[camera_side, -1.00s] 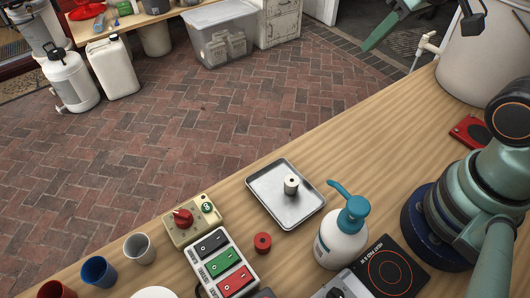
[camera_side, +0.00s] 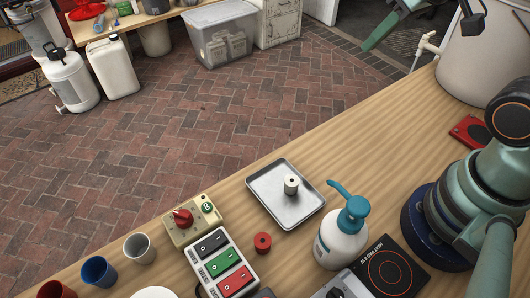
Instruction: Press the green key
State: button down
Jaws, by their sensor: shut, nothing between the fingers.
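The green key (camera_side: 222,262) is the middle rocker on a white switch box (camera_side: 246,259) at the front of the wooden table. A black key (camera_side: 211,244) lies behind it and a red key (camera_side: 234,282) in front of it. My gripper (camera_side: 370,42) shows only partly at the top edge, as a teal tip pointing down and left. It is shut and empty, high up and far from the switch box. The rest of it is cut off by the frame.
A beige box with a red knob (camera_side: 182,218) stands behind the keys. A red cylinder (camera_side: 262,242), a metal tray (camera_side: 265,190) with a white cylinder (camera_side: 291,184), a pump bottle (camera_side: 341,243) and a hot plate (camera_side: 391,272) stand to the right. Cups (camera_side: 139,248) stand left.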

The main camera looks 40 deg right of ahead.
jog(key=shift+a, duration=0.1)
dwell(0.3)
jog(key=g, duration=0.6)
send_over(207, 206)
notch_tip(207, 206, down, 7)
jog(key=shift+r, duration=0.15)
notch_tip(207, 206, down, 14)
jog(key=shift+f, duration=0.1)
